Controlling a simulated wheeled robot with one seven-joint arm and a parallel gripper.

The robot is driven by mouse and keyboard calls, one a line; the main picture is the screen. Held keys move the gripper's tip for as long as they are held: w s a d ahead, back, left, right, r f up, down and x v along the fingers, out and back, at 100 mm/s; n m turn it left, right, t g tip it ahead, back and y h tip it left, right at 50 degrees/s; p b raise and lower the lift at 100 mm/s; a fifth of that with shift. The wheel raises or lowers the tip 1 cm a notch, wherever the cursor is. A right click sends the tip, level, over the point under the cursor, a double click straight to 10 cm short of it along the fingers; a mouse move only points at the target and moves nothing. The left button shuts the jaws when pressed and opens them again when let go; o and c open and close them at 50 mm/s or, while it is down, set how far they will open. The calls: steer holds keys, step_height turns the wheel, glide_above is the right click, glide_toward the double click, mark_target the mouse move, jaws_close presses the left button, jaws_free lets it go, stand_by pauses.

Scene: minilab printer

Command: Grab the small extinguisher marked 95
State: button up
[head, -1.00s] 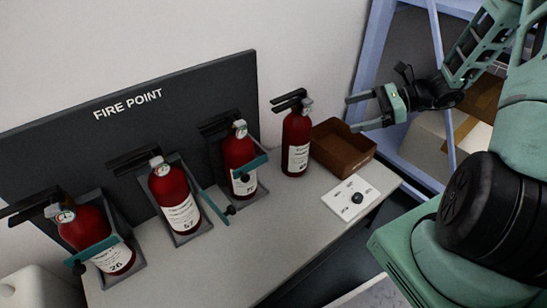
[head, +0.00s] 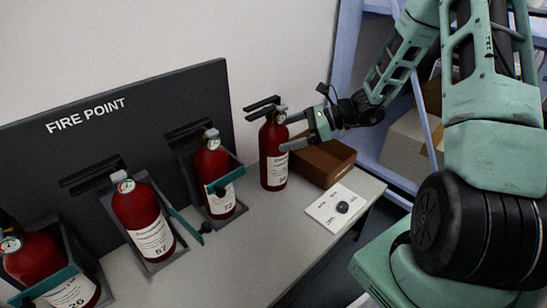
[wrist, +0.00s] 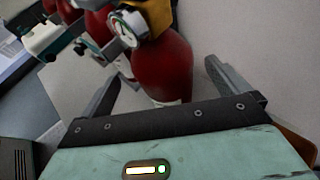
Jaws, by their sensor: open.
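A red extinguisher (head: 273,158) with a black handle, gauge and white label stands upright, free of any bracket, at the right end of the counter. Its label number is too small to read. My gripper (head: 285,133) is open, its fingers pointing left at this extinguisher's upper body. In the wrist view my gripper (wrist: 163,78) has its fingers spread to either side of the red body (wrist: 163,70), with the gauge above; nothing is clamped.
A white card with a black knob (head: 340,207) lies in front. The dark FIRE POINT board (head: 100,135) stands behind the brackets. A blue rack (head: 345,60) is at right.

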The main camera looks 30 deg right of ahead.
mark_target(273, 136)
steer(key=b+x, duration=0.3)
steer(key=x, duration=0.2)
steer(key=shift+w+d+f, duration=0.1)
steer(key=shift+d, duration=0.1)
steer(key=c, duration=2)
steer(key=shift+c, duration=0.6)
